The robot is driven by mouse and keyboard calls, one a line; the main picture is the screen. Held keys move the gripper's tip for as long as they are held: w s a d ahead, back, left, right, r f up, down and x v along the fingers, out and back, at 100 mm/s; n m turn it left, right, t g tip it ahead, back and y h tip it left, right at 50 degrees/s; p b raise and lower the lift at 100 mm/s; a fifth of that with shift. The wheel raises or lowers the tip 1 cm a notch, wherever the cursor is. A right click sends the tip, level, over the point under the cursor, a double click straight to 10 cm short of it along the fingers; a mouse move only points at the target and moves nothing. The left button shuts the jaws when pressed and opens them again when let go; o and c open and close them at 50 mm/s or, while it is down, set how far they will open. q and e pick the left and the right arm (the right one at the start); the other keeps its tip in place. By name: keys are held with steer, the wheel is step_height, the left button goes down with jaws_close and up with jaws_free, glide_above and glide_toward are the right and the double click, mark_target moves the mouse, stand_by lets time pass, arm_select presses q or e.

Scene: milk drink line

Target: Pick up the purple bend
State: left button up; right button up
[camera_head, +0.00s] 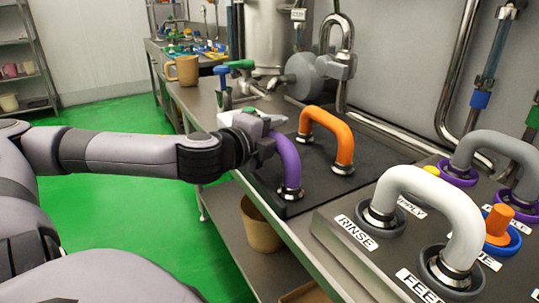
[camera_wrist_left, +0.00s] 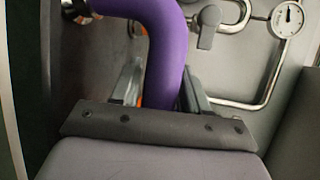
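The purple bend (camera_head: 287,160) is a curved pipe with a metal collar at its near foot, standing on the dark mat (camera_head: 310,190) on the counter. My left gripper (camera_head: 262,132) is at its upper part and hides its top and far end. In the left wrist view the purple bend (camera_wrist_left: 168,60) passes between the two fingers (camera_wrist_left: 162,88), one on each side. A narrow gap shows near the left finger; whether the fingers press on the pipe is unclear. My right gripper is not in view.
An orange bend (camera_head: 333,125) stands close behind the purple one. A white bend (camera_head: 425,190) stands on the labelled panel (camera_head: 335,215) at right, with grey bends beyond. Blue and green-topped valves (camera_head: 222,80) and a tan mug (camera_head: 183,70) are at the back.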

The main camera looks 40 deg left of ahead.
arm_select(q)
jaws_close()
steer(key=shift+r, duration=0.1)
steer(key=shift+r, duration=0.15)
steer(key=shift+r+p, duration=0.45)
steer(key=shift+r, duration=0.1)
step_height(320, 180, up, 8)
steer(key=p, duration=0.4)
steer(key=shift+r, duration=0.25)
step_height(320, 180, up, 10)
steer(key=p, duration=0.2)
steer(key=shift+p, duration=0.4)
